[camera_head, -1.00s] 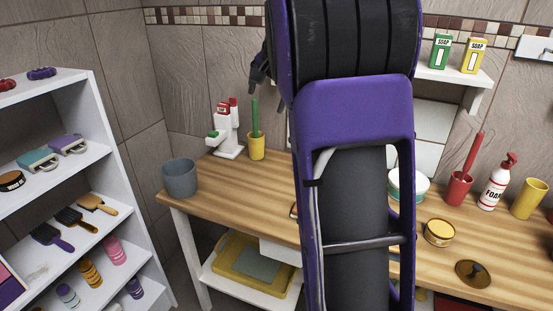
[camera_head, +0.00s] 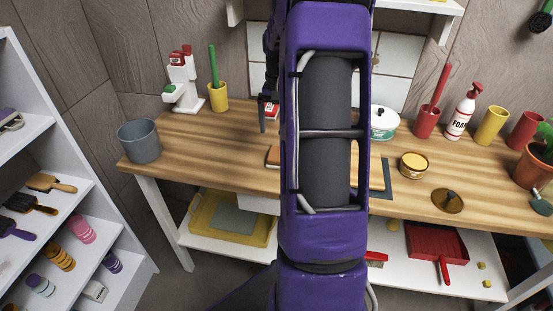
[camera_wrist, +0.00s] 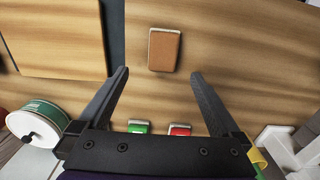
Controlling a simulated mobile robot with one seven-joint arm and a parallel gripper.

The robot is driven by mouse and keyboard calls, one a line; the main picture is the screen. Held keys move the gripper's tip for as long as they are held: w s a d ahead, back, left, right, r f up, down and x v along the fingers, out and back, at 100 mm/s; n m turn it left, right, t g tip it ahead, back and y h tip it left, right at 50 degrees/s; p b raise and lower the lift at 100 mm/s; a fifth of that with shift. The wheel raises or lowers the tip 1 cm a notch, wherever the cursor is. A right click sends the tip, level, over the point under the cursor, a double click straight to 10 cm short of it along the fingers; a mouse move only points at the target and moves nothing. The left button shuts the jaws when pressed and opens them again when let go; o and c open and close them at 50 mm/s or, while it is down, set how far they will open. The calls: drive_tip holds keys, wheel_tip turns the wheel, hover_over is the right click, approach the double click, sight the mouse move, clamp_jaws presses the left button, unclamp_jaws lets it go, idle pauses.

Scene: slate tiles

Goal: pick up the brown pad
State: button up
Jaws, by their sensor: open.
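The brown pad (camera_wrist: 165,50) lies flat on the wooden worktop in the wrist view, a rounded rectangle with a pale edge. It is just beyond my fingertips, roughly centred between them. In the head view only the left part of the brown pad (camera_head: 272,156) shows; my arm hides the rest. My gripper (camera_wrist: 160,75) is open and empty, pointing down over the worktop, with its fingers to either side and short of the pad. In the head view a dark finger shows left of my arm.
A green pad (camera_wrist: 139,127) and a red pad (camera_wrist: 180,129) lie near my gripper's base. A wooden board (camera_wrist: 60,35) is on a dark mat (camera_head: 387,180). A white-and-green canister (camera_head: 383,124), a yellow cup (camera_head: 218,97) and a white dispenser (camera_head: 184,85) stand nearby. Worktop around the brown pad is clear.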

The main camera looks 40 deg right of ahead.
wheel_tip(320, 180, down, 4)
drive_tip(key=shift+f, duration=0.15)
drive_tip(key=f, duration=0.1)
drive_tip(key=f+b, duration=0.1)
drive_tip(key=f, duration=0.3)
drive_tip(key=shift+a+f, duration=0.1)
drive_tip(key=shift+a, duration=0.3)
drive_tip(key=c, duration=1.4)
wheel_tip(320, 180, up, 10)
drive_tip(key=shift+r+p, duration=0.1)
drive_tip(key=shift+p, duration=0.5)
